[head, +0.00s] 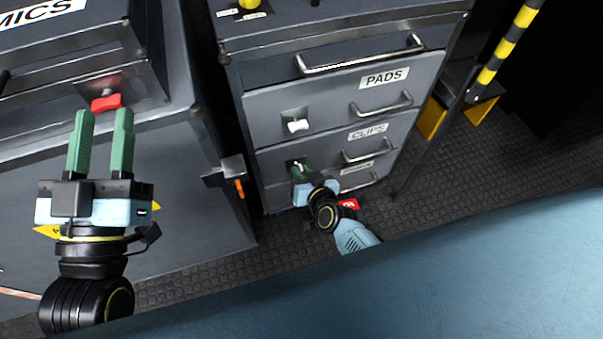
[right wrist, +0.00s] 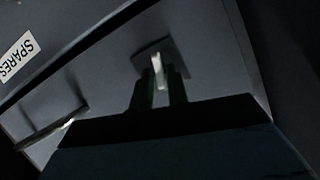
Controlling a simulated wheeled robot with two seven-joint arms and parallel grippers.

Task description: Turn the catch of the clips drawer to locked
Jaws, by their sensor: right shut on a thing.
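The clips drawer (head: 332,155) is a grey drawer with a CLIPS label (head: 368,132) and a bar handle, below the PADS drawer. Its catch (right wrist: 158,72) is a white lever on a dark square plate. My right gripper (head: 301,170) is at this catch, shut on it; in the right wrist view the lever shows between my fingertips (right wrist: 160,85). The fingers hide part of the catch, and I cannot tell whether it is locked. My left gripper (head: 104,135) is open and empty, in front of the left cabinet, below a red catch (head: 107,103).
The PADS drawer's white catch (head: 298,125) is just above my right gripper. The SPARES label (right wrist: 18,58) is on the neighbouring drawer. A bracket (head: 228,171) with an orange part juts out between the cabinets. A striped post (head: 505,45) stands at right.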

